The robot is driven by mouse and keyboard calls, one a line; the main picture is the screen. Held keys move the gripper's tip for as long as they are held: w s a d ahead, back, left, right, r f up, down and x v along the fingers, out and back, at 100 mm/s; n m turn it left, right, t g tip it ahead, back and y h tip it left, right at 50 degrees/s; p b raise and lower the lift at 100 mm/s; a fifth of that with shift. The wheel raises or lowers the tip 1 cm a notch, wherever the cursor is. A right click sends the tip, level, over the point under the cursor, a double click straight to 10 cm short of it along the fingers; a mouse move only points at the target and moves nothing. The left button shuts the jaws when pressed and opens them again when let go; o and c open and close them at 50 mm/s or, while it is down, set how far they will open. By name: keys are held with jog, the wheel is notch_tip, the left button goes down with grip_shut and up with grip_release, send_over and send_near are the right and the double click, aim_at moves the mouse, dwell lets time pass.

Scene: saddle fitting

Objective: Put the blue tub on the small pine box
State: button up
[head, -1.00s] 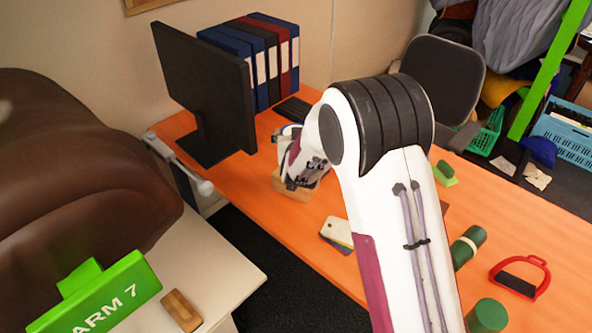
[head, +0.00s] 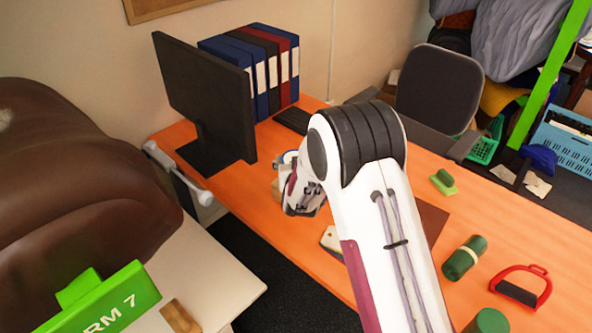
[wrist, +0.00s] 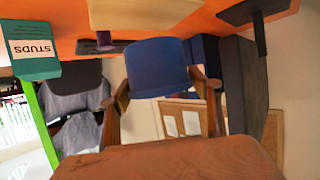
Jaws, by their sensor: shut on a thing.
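The blue tub (wrist: 158,66) sits between the two brown fingers of my gripper (wrist: 160,80) in the wrist view, which appears upside down. The gripper is shut on it. The small pine box (wrist: 150,14) shows as a pale wooden block right by the tub's end, on the orange desk. I cannot tell whether tub and box touch. Only a sliver of the pine box (head: 275,187) shows there; my wrist hides the rest.
A monitor (head: 205,95) and several binders (head: 255,72) stand behind. A green rolled object (head: 464,258), a red stirrup (head: 521,287) and a green brush-like block (head: 443,182) lie to the right. The STUDS box (wrist: 30,50) shows in the wrist view. Orange desk (head: 500,215) is clear between things.

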jog(key=shift+f, duration=1.8)
jog(key=shift+f, duration=0.1)
jog(key=o, duration=1.3)
jog(key=shift+f, duration=0.1)
jog(key=shift+v, duration=6.05)
jog(key=shift+r, duration=0.3)
